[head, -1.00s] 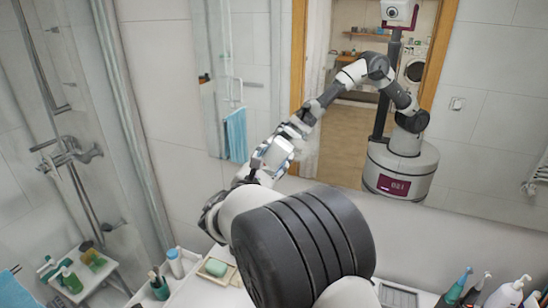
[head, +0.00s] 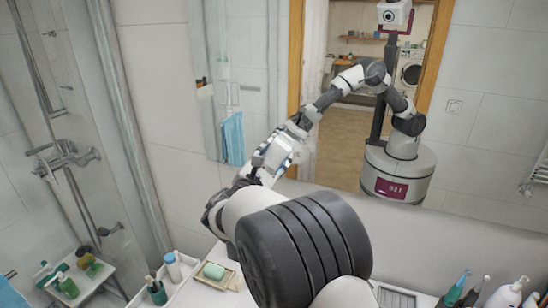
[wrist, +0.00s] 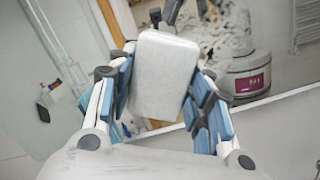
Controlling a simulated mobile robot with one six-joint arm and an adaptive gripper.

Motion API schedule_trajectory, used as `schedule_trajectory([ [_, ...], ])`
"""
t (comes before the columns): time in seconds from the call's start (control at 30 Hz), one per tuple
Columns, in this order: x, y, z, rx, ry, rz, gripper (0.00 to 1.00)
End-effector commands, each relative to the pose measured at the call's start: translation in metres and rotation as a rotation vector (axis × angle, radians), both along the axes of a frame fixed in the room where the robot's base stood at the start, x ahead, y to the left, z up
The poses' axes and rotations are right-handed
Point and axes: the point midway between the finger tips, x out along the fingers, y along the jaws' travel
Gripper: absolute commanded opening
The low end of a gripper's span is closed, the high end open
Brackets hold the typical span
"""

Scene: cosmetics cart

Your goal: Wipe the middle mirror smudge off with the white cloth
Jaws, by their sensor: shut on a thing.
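My gripper (wrist: 160,90) is shut on the white cloth (wrist: 165,72), a pale, rounded block between its blue-padded fingers in the wrist view. In the head view my gripper (head: 262,166) is close to the mirror (head: 478,140), where its reflection overlaps it. I cannot tell whether the cloth touches the glass. A grey, speckled smudge (wrist: 232,36) shows on the mirror just right of the cloth in the wrist view. The cloth may hide more of the glass, and I cannot make out the separate smudges in the head view.
A green soap (head: 214,271) on a dish, a cup (head: 157,291) and a blue-capped bottle (head: 173,266) stand below at the left. Several bottles (head: 505,296) stand at the lower right. A glass shower screen (head: 110,130) is at the left.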

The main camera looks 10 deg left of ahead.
Motion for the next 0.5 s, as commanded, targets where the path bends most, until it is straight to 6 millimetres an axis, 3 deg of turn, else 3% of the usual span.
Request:
schedule_trajectory([
  [0.5, -0.006, -0.034, -0.001, 0.001, -0.001, 0.0, 0.18],
])
